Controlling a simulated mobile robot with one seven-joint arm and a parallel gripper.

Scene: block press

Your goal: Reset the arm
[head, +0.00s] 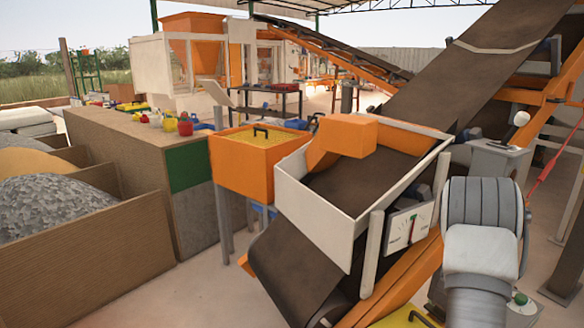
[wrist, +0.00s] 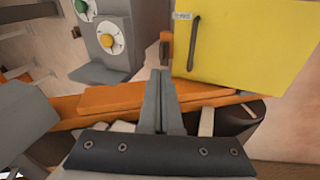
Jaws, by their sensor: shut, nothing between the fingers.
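My gripper (wrist: 160,76) shows in the wrist view with its two grey fingers together and nothing held. Its fingertips stand in front of an orange beam (wrist: 110,98), between a grey control box (wrist: 118,40) and a yellow panel (wrist: 250,45) with a dark handle. I cannot tell how far the fingertips are from these. In the head view my arm rises at the lower right, beside the conveyor; its gripper cannot be made out there.
Bins of gravel (head: 60,205) lie at the far left. A grey box (head: 497,160) stands behind my arm.

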